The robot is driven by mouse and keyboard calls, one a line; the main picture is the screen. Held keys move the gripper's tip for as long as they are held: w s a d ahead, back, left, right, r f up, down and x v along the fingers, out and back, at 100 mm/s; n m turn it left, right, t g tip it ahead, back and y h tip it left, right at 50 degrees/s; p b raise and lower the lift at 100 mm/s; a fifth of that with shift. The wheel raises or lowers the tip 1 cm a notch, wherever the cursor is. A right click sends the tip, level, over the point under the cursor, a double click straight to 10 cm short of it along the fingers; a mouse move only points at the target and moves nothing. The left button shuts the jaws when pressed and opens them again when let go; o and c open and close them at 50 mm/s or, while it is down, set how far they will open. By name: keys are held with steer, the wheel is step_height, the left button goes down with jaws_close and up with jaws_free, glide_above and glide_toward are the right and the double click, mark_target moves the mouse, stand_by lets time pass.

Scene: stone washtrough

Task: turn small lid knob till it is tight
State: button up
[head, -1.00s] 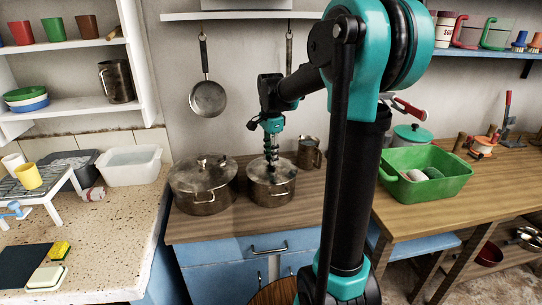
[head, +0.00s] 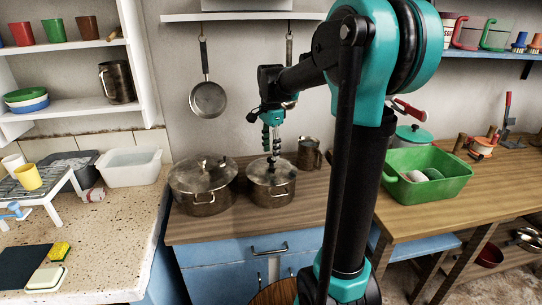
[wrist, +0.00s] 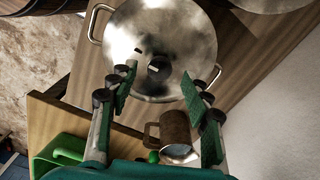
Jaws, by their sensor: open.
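The small steel pot (head: 271,188) with a side handle stands on the wooden counter, its steel lid on. The lid (wrist: 150,30) fills the upper middle of the wrist view, with its small dark knob (wrist: 159,68) near the fingertips. My gripper (head: 271,155) points down above this lid in the head view. In the wrist view my gripper (wrist: 159,72) is open, with its green-padded fingers to either side of the knob and a gap at each side. The head view is too small to show the knob's exact height against the fingertips.
A larger lidded pot (head: 203,188) stands close on the left. A brown metal mug (head: 309,153) stands just right and behind; it also shows in the wrist view (wrist: 174,128). A green tub (head: 450,180) is on the right-hand counter. A pan (head: 208,99) hangs on the wall.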

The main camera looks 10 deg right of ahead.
mark_target(271, 158)
step_height(271, 158, up, 9)
stand_by(0.3)
